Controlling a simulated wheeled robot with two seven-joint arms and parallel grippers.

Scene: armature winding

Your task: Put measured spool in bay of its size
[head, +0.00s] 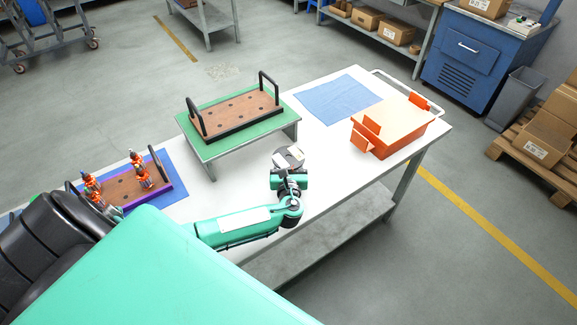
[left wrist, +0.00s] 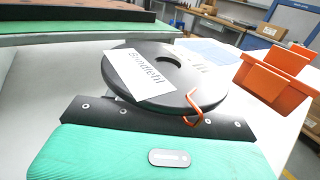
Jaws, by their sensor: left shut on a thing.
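A dark flat spool (head: 290,157) with a round centre hole is at the tip of my left gripper (head: 289,172), above the white table. In the left wrist view the spool (left wrist: 205,95) lies flat behind my gripper's black plate, with a white printed label (left wrist: 152,77) on top and an orange wire end (left wrist: 194,108) at its near rim. My left gripper is shut on the spool; its fingertips are mostly hidden. Orange bay-like parts (head: 361,141) stand on the front left side of a tan-topped orange box (head: 393,125); they also show in the left wrist view (left wrist: 262,80). My right gripper is not in view.
A green raised stand (head: 207,150) holds a brown board with black handles (head: 235,112). A blue mat (head: 338,97) lies beyond. Another handled board (head: 142,190) with several orange-and-metal parts is at left. Bare white table (head: 325,145) lies between spool and orange box.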

